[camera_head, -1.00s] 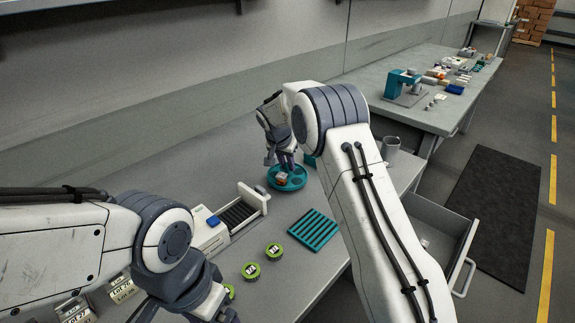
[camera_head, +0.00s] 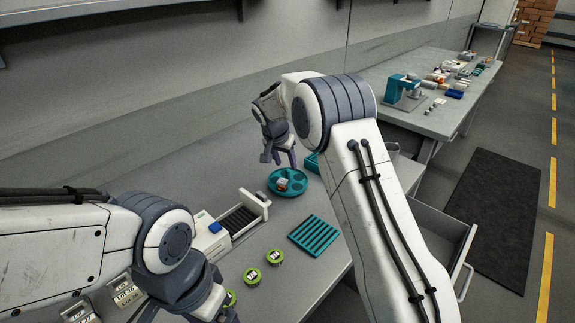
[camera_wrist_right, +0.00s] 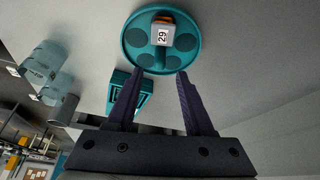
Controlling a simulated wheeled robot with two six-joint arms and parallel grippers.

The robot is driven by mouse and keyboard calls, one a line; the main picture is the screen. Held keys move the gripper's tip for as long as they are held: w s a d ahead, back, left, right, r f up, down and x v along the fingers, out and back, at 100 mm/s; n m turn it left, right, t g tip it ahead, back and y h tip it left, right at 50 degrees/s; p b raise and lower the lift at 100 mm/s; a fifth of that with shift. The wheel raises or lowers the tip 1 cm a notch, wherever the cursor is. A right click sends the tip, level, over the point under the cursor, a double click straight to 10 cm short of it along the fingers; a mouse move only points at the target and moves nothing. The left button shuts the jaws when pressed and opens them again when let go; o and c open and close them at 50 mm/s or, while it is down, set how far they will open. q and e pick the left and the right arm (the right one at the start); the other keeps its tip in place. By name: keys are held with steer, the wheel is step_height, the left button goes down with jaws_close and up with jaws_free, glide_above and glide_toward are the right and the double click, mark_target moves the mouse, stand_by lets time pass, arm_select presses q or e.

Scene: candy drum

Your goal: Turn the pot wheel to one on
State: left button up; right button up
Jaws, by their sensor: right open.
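The teal round pot wheel (camera_head: 297,179) lies on the bench beyond the slotted drawer. It has several round recesses, and it also shows in the right wrist view (camera_wrist_right: 131,50). A small orange-topped pot with a white label reading 29 (camera_wrist_right: 163,35) sits on it; the pot shows in the head view too (camera_head: 282,184). My right gripper (camera_head: 279,160) is open and empty above the wheel, apart from the pot. Its two dark fingers (camera_wrist_right: 160,82) point at the wheel's near side in the wrist view. My left gripper (camera_head: 190,312) is partly cut off at the bottom edge.
A teal ribbed rack (camera_head: 314,235) and green-topped round tins (camera_head: 275,257) lie on the bench. A white unit with an open slotted drawer (camera_head: 240,216) stands left of them. An open grey drawer (camera_head: 455,226) juts out at right. A second table stands behind.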

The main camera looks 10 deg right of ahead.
steer(key=p+v, duration=0.1)
steer(key=v, duration=0.4)
steer(key=shift+s+r+p, duration=0.1)
steer(key=shift+r+p, duration=0.1)
steer(key=shift+p, duration=0.1)
